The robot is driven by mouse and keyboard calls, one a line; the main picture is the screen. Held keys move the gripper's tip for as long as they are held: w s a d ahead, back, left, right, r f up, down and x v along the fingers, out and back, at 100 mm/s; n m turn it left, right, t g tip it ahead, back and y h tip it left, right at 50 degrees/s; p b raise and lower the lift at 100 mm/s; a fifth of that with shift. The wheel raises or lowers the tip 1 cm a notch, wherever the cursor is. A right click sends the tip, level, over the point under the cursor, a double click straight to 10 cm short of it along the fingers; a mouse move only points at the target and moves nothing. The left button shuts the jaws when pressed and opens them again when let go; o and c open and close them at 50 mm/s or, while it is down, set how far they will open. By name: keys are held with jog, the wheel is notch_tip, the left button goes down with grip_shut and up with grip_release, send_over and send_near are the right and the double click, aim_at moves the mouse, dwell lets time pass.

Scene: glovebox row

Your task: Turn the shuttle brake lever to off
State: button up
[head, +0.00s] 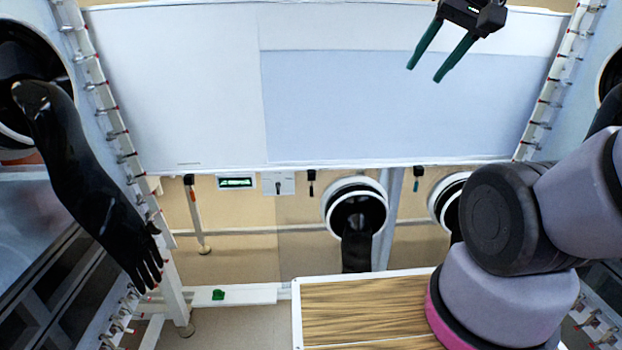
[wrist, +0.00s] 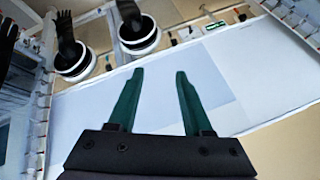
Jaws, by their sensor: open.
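A small black lever on a white plate (head: 278,184) is on the tan wall panel below the big white panel in the head view. I take it for the shuttle brake lever, but its label is too small to read and its setting cannot be told. The plate also shows small near the top of the wrist view (wrist: 187,33). My gripper (head: 424,73) is open and empty, high in front of the white panel and well apart from the lever. Its two green fingers (wrist: 159,73) are spread in the wrist view.
A green-lit display (head: 236,183) is left of the plate; a black handle (head: 311,181) hangs right of it. Beyond that is a glove port with a hanging black glove (head: 356,248). A wood-topped table (head: 360,307) stands below. A long black glove (head: 85,185) hangs at left.

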jog(key=shift+w, duration=0.1)
dwell(0.5)
jog(key=w+a+f+n+t, duration=0.1)
jog(key=w+f, duration=0.2)
jog(key=w, duration=0.9)
jog(key=w+a+f+n+t, duration=0.15)
jog(key=w+f, duration=0.25)
jog(key=w, duration=0.7)
jog(key=w+a+f+n+t, duration=0.1)
jog(key=w+f+t, duration=0.15)
jog(key=w, duration=0.95)
jog(key=n+t+y, duration=0.1)
jog(key=n+t, duration=0.1)
jog(key=t, duration=0.2)
send_over(312, 189)
jog(key=s+d, duration=0.4)
notch_tip(312, 189, down, 34)
jog(key=f, duration=0.1)
jog(key=s+a+f+t, duration=0.1)
jog(key=s+a+f, duration=0.1)
jog(key=s+f, duration=0.5)
jog(key=shift+n, duration=0.45)
jog(key=w, duration=0.4)
jog(key=w+a, duration=0.1)
jog(key=w, duration=0.3)
jog(key=w+a+f, duration=0.1)
jog(key=w, duration=0.3)
jog(key=shift+a, duration=0.1)
